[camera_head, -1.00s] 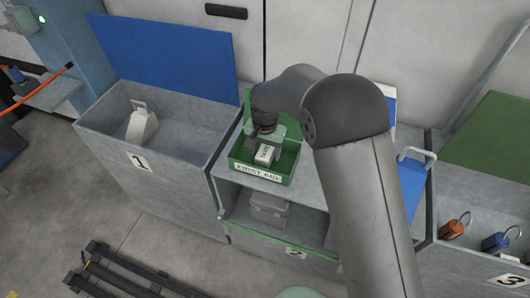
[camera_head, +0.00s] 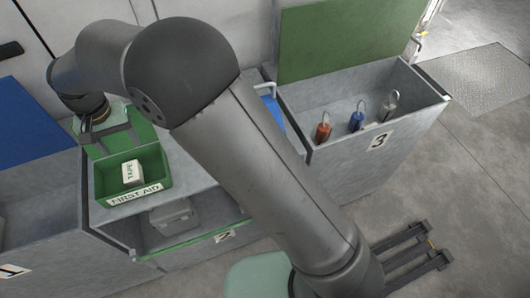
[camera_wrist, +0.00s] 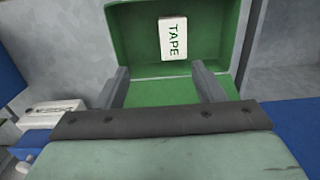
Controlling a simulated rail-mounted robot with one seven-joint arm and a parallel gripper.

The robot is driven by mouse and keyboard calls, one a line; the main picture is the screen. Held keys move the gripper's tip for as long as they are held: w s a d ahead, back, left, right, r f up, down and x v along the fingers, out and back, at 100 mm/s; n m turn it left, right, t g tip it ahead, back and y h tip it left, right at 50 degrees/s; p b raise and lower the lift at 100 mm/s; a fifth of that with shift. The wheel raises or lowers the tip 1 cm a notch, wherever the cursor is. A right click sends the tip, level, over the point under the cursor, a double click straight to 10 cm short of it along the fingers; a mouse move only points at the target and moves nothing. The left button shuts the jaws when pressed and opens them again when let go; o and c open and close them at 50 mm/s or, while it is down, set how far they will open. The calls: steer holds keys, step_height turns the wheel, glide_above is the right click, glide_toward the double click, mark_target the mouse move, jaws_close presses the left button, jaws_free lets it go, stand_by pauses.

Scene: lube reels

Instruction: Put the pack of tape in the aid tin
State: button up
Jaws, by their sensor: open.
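The white pack of tape (camera_head: 132,173), marked TAPE, lies inside the open green aid tin (camera_head: 163,185), whose front label reads FIRST AID. In the wrist view the pack (camera_wrist: 173,39) rests on the tin's green floor, clear of my fingers. My gripper (camera_wrist: 168,80) is open and empty, its two grey fingers apart. In the head view my gripper (camera_head: 108,138) is above the back of the tin, by its raised lid (camera_head: 140,134). My arm hides part of the counter.
The tin stands on a grey counter (camera_head: 195,193) above a shelf holding a grey box (camera_head: 173,216). Bin 3 (camera_head: 415,112) at right has red, blue and grey padlocks in it and an open green lid (camera_head: 345,38). Bin 1 (camera_head: 45,235) is at left.

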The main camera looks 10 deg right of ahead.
steer(key=s+d+r+m, duration=0.1)
steer(key=d+r, duration=0.2)
steer(key=d, duration=1.2)
steer(key=s+d+r+m, duration=0.1)
steer(key=d+r, duration=0.3)
steer(key=d, duration=1)
steer(key=s+d+f, duration=0.3)
steer(key=s+d, duration=1.1)
steer(key=shift+f, duration=0.2)
steer(key=shift+w, duration=0.1)
